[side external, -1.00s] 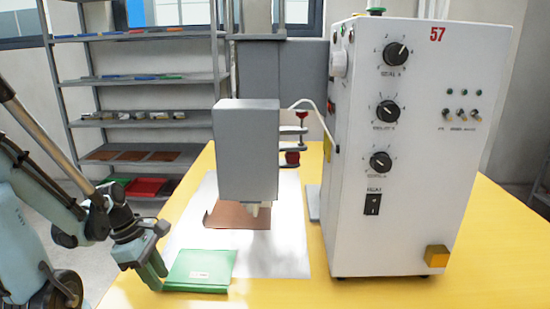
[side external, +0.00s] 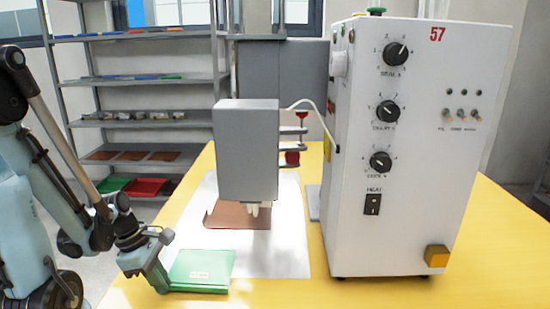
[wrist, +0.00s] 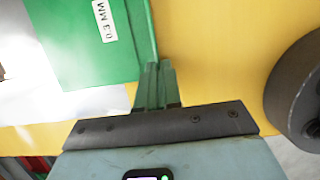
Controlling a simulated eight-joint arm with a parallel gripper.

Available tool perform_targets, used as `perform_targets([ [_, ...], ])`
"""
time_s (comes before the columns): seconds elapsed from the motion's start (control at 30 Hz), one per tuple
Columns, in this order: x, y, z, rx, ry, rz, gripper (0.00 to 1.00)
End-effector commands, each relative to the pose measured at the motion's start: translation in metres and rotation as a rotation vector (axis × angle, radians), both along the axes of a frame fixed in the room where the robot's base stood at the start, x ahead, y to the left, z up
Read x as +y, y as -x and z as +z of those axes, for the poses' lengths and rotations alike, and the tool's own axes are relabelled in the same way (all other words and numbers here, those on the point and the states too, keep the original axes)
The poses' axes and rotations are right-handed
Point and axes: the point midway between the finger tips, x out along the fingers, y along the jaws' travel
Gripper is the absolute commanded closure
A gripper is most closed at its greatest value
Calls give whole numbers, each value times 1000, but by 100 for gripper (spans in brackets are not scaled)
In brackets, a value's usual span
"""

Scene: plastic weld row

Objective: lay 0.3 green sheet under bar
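In the wrist view, my gripper's fingers (wrist: 159,85) are close together on the sheet's raised edge strip; the contact itself is mostly hidden. The grey bar housing (side external: 248,150) stands behind the green sheet, with pale tips below it. A brown sheet (side external: 238,216) with a turned-up left edge lies under it.
A large white control box (side external: 410,150) stands right of the bar. The white sheet (side external: 285,245) covers the table between. Yellow tabletop (side external: 265,292) is clear in front. A shelf rack (side external: 140,122) with coloured sheets stands at the back left.

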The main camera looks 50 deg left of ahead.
Motion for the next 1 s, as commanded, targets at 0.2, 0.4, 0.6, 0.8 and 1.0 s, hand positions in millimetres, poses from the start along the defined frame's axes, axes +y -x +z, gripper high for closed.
perform_targets([
  [0.2, 0, 0, 0, 0, 0, 0, 100],
  [0.4, 0, 0, 3, 0, 0, 0, 100],
  [0.6, 0, 0, 8, 0, 0, 0, 100],
  [0.8, 0, 0, 12, 0, 0, 0, 100],
  [1.0, 0, 0, 12, 0, 0, 0, 100],
])
